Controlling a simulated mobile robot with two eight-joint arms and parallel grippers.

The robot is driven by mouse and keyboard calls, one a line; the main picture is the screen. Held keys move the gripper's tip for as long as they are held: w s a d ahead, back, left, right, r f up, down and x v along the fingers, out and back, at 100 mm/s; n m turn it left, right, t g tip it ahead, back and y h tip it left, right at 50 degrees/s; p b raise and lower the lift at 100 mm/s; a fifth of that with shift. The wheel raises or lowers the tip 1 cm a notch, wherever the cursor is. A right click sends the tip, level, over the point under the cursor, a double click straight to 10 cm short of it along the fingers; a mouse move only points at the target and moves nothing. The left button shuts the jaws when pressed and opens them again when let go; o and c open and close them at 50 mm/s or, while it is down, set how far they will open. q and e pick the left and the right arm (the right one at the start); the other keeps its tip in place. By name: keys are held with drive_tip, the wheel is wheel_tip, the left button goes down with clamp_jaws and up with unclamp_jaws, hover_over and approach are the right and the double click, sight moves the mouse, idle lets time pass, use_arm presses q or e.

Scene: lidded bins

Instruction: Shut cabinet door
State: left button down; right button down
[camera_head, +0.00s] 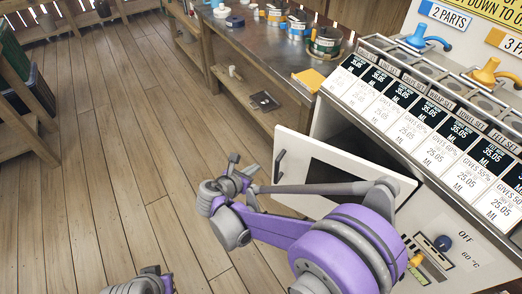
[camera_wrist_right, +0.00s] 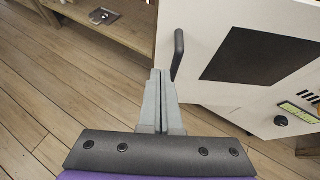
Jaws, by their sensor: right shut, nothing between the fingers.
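The white cabinet door (camera_head: 292,148) with a dark panel stands open, swung out from the cabinet below the slanted label panel. Its dark handle (camera_head: 279,166) is near the door's left edge. In the right wrist view the door (camera_wrist_right: 200,25) fills the right side, with the handle (camera_wrist_right: 178,55) just right of the fingertips. My right gripper (camera_head: 235,158) is left of the handle in the head view. In the right wrist view its fingers (camera_wrist_right: 160,74) are shut and empty; I cannot tell whether they touch the door. My right arm covers part of the door. My left gripper does not clearly show.
A workbench (camera_head: 262,62) with tins and a lower shelf stands behind the door. A control panel (camera_head: 440,255) with a blue knob is at the lower right. A wooden shelf (camera_head: 20,110) stands at the left. The plank floor (camera_head: 120,170) between is clear.

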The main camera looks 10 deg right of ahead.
drive_tip(key=b, duration=0.1)
approach(276, 150)
wheel_tip(276, 150, down, 3)
drive_tip(key=w+d, duration=0.3)
drive_tip(key=shift+w+d+f, duration=0.1)
drive_tip(key=shift+w, duration=0.05)
drive_tip(key=shift+w+d, duration=0.3)
drive_tip(key=shift+w, duration=0.05)
